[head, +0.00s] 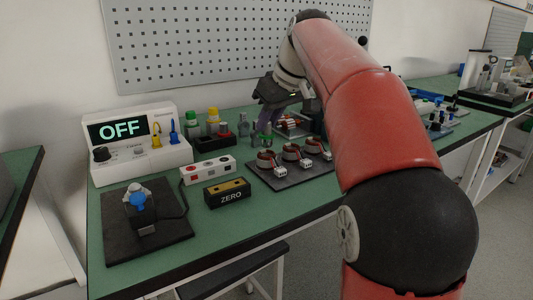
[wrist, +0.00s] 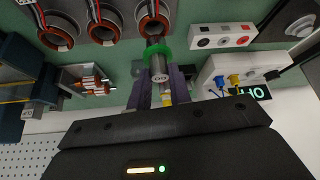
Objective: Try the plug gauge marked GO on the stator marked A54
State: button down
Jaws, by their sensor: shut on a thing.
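My gripper (wrist: 160,88) is shut on a plug gauge (wrist: 157,62), a grey cylinder with a green collar; the mark on its end is too small to read surely. In the head view my gripper (head: 267,125) hangs at the back of the dark stator mat (head: 290,177), the green collar just below the fingers. Three copper-wound stators stand in a row on the mat: left (head: 266,159), middle (head: 290,151) and right (head: 313,146). The wrist view shows the gauge's far end close to the left stator (wrist: 152,25); whether they touch is unclear. The stator labels are unreadable.
A meter (head: 138,145) reading OFF stands at the left, with a clamp fixture (head: 140,205) before it. A white socket box (head: 208,170), a ZERO block (head: 228,192) and a bottle rack (head: 215,140) stand between meter and mat. A wound rotor (head: 291,122) lies behind the mat.

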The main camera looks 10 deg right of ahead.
aim_at(269, 123)
jog(key=shift+r, duration=2.5)
